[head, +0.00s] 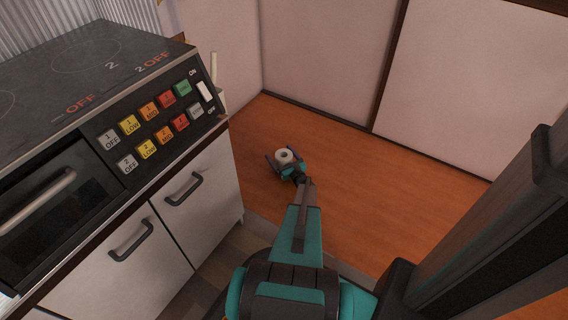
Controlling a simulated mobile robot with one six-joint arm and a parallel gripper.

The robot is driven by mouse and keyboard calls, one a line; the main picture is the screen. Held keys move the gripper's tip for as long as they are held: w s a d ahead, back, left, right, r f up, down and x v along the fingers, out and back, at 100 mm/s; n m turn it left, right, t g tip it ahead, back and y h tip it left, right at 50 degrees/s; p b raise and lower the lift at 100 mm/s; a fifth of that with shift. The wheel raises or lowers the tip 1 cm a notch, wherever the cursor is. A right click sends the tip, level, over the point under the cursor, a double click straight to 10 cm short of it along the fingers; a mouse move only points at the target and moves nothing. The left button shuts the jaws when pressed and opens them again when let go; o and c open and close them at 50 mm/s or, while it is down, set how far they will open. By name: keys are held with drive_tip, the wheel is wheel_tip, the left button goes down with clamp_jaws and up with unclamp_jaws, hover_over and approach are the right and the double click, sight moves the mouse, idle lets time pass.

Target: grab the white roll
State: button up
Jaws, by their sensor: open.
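The white roll (285,155) stands upright on the orange-brown wooden floor, with the dark hole in its top showing. It is near the corner of the room, to the right of the cooker cabinet. My gripper (282,160) is low at the roll, with its dark fingers open. One finger shows on the left of the roll and the teal gripper body is just in front of it. The lower part of the roll is hidden by the gripper. I cannot tell whether the fingers touch the roll.
A cooker (95,75) with coloured buttons stands on a white cabinet (200,215) with dark handles at the left. Pale wall panels (325,60) close off the back. The wooden floor (350,185) to the right of the roll is clear.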

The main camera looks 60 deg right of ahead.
sight(281, 150)
drive_tip(key=c, duration=1.2)
drive_tip(key=shift+r, duration=0.1)
drive_tip(key=shift+r+p, duration=0.3)
drive_tip(key=shift+r, duration=0.2)
drive_tip(key=r, duration=0.1)
drive_tip(key=r+p, duration=0.1)
drive_tip(key=shift+s+a+r, duration=0.1)
drive_tip(key=shift+s+r, duration=0.2)
drive_tip(key=shift+r, duration=0.1)
drive_tip(key=d+p+v, duration=0.1)
drive_tip(key=v, duration=0.4)
drive_tip(key=s+d+p+v, duration=0.1)
drive_tip(key=v, duration=0.4)
drive_tip(key=d+r+p+v, duration=0.1)
drive_tip(key=p+v, duration=0.1)
drive_tip(key=v, duration=0.3)
drive_tip(key=shift+s, duration=0.35)
